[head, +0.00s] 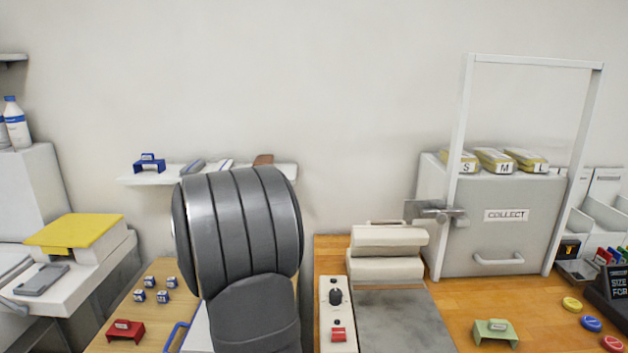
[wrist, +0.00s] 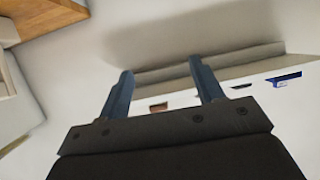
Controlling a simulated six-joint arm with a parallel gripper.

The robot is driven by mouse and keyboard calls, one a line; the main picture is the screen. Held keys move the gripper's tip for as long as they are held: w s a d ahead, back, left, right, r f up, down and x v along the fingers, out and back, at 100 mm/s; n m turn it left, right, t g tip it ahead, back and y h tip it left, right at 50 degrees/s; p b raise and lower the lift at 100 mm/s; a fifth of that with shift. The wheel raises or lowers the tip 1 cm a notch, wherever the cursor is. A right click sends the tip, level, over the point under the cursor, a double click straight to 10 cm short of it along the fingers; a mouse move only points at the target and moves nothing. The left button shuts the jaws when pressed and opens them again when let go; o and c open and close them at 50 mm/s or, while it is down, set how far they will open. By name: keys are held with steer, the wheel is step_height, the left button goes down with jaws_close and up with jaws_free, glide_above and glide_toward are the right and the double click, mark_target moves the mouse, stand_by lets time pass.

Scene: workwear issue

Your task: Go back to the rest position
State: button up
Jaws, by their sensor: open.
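My gripper (wrist: 165,92) shows in the wrist view with its two blue-grey fingers spread apart. Nothing is between the fingers. Beyond them is the white wall shelf (wrist: 185,105), with small items on it. In the head view my dark arm fills the centre and hides part of the wall shelf (head: 145,178) and of the wooden table (head: 108,307). The gripper itself is hidden behind the arm in that view.
A grey COLLECT cabinet (head: 487,243) with a raised frame (head: 464,120) stands at the right, bearing packs marked S, M and L. A press-like machine (head: 387,268) is right of my arm. Red (head: 125,330) and green (head: 495,331) blocks lie in front.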

steer(key=s+d+r, duration=0.1)
steer(key=s+d, duration=0.2)
steer(key=d, duration=0.7)
steer(key=s+d+r+m+h, duration=0.1)
steer(key=s+d, duration=0.2)
steer(key=d, duration=0.7)
steer(key=shift+s+d+r, duration=0.2)
steer(key=shift+d+r, duration=0.15)
steer(key=shift+d, duration=0.05)
